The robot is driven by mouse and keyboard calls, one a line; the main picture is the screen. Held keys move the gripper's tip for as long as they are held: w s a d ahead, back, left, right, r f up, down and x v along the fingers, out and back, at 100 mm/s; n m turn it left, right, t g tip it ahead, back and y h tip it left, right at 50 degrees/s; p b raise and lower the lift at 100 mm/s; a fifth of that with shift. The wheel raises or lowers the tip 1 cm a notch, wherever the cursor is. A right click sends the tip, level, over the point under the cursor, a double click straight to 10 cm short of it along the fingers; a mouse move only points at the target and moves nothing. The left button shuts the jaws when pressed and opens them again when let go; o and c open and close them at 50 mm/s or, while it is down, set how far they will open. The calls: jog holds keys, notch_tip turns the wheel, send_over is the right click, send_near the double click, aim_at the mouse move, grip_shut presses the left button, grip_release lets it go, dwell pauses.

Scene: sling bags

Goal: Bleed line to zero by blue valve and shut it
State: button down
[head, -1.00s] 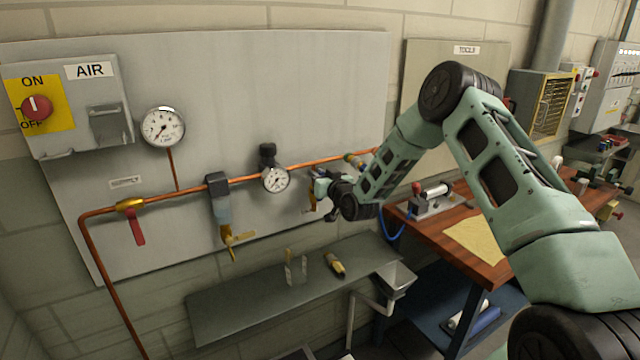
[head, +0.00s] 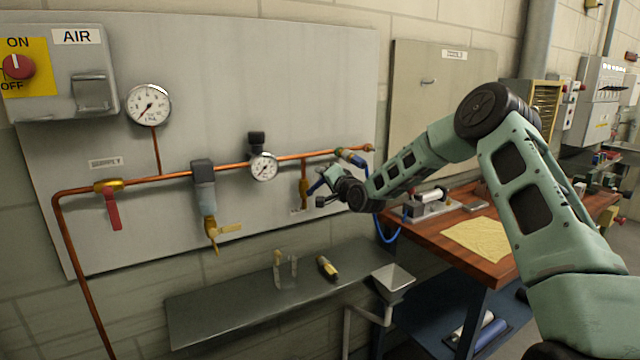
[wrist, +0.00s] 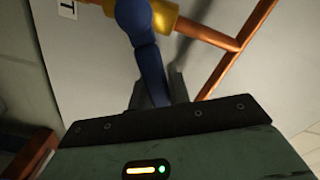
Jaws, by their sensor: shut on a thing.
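The blue valve has a brass body (head: 303,192) on a short copper drop at the right of the panel. Its blue lever (head: 317,186) sticks out to the right of the body. In the wrist view, the blue lever (wrist: 150,65) runs from the brass body (wrist: 163,18) down between my fingers. My gripper (head: 325,190) is shut on the lever's end; the fingertips are partly hidden behind it. The large gauge (head: 149,105) has its needle toward the lower left. The small regulator gauge (head: 264,167) is too small to read surely.
A red-handled supply valve (head: 111,205) hangs at the left of the copper pipe, with a filter bowl (head: 206,190) beside it. Below are a grey shelf (head: 220,305) and a funnel (head: 393,279). A wooden bench (head: 425,222) stands to the right.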

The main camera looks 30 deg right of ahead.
jog(key=shift+d+f+m+b, duration=0.2)
jog(key=shift+f+m+b, duration=0.5)
jog(key=shift+m, duration=0.35)
jog(key=shift+d+f+m+b, duration=0.2)
jog(key=shift+f+m+b, duration=0.35)
jog(key=shift+m+b, duration=0.35)
jog(key=shift+d+f+m+b, duration=0.2)
jog(key=shift+f+m+b, duration=0.45)
jog(key=shift+m, duration=0.5)
jog(key=c, duration=1.3)
grip_release()
jog(key=s, duration=0.5)
jog(key=s+b, duration=0.1)
jog(key=s, duration=0.5)
jog(key=s+b, duration=0.1)
jog(key=s, duration=0.5)
jog(key=shift+s+d, duration=0.2)
jog(key=shift+d, duration=0.05)
